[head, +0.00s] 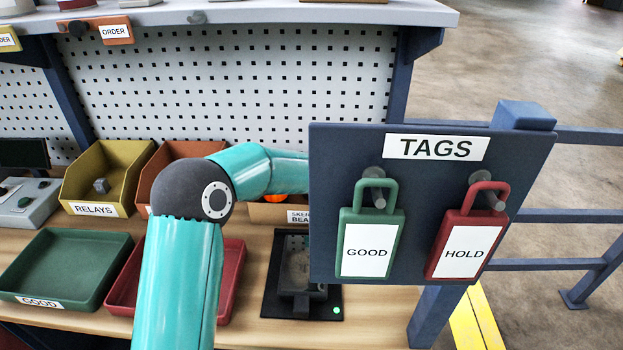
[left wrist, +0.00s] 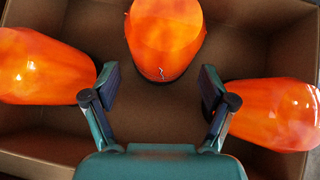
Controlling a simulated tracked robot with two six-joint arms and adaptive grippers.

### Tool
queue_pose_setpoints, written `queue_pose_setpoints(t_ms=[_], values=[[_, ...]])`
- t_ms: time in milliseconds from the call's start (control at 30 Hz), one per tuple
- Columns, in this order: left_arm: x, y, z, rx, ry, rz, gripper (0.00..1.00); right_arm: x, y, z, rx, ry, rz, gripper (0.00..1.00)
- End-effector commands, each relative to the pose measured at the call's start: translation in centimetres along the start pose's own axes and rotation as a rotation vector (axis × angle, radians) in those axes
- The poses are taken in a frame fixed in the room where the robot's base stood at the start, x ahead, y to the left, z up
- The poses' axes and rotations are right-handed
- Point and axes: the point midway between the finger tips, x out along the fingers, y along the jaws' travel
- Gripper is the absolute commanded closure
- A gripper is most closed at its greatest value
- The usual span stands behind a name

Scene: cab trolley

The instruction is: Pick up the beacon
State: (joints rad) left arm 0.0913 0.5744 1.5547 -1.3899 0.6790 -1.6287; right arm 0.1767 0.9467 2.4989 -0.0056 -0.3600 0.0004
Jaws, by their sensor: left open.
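Three glossy orange beacons lie in a brown box (left wrist: 235,22) in the left wrist view. One beacon (left wrist: 165,38) is at the top middle, another (left wrist: 40,68) at the left and a third (left wrist: 275,112) at the right. My left gripper (left wrist: 159,80) is open and empty above the box. Its fingertips point toward the near end of the middle beacon, one to each side. In the head view, the beacon box (head: 268,213) and a bit of orange (head: 262,199) show behind my left arm. The tag board hides my left gripper there. My right gripper is not seen.
The tag board (head: 330,225) stands close in front, with a green GOOD tag (head: 368,240) and a red HOLD tag (head: 467,240). Green (head: 68,260) and red (head: 232,285) trays, a yellow relay bin (head: 75,182) and a black plate (head: 270,300) occupy the bench.

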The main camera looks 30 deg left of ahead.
Motion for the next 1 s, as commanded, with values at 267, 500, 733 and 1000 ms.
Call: queue_pose_setpoints(t_ms=[267, 500, 733, 1000], values=[[3.2, 0.0, 0.1, 0.000, 0.001, 0.002, 0.16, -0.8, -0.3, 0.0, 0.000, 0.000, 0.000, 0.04], [3.3, 0.0, 0.1, 0.000, 0.000, 0.001, 0.18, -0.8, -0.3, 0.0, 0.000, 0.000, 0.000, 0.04], [3.3, 0.0, 0.1, -0.001, 0.000, 0.002, 0.56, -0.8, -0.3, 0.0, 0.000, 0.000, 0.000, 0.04], [3.2, 0.1, 0.2, -0.002, -0.001, 0.002, 0.73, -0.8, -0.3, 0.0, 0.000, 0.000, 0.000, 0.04]])
